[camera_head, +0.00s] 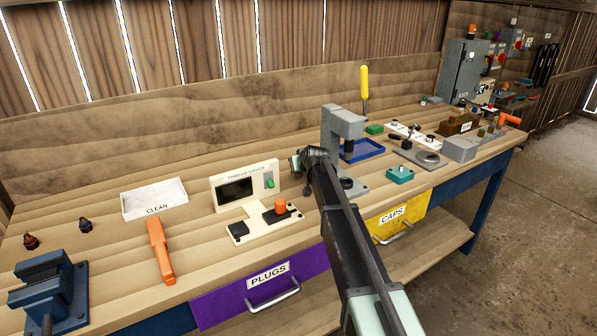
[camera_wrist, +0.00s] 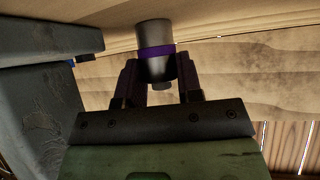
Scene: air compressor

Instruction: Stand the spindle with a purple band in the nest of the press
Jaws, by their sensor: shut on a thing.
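The spindle with a purple band (camera_wrist: 155,38) is a grey cylinder between the two fingers of my gripper (camera_wrist: 160,75) in the wrist view. The purple band runs around its middle, and a small stub points towards the palm. In the head view my gripper (camera_head: 308,160) is just left of the grey press (camera_head: 343,122), and the spindle cannot be made out there. The press has an upright column and an overhanging head. A dark round part, perhaps the nest (camera_head: 347,183), shows on its base, partly behind my arm. Large grey surfaces, apparently the press (camera_wrist: 35,110), fill the wrist view's left side.
The thread gauge (camera_head: 244,187) stands left of my arm, with an orange-topped part on its plate. A white CLEAN tray (camera_head: 153,199) and an orange tool (camera_head: 160,250) lie farther left. A blue tray (camera_head: 362,150) and a teal block (camera_head: 400,175) are near the press.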

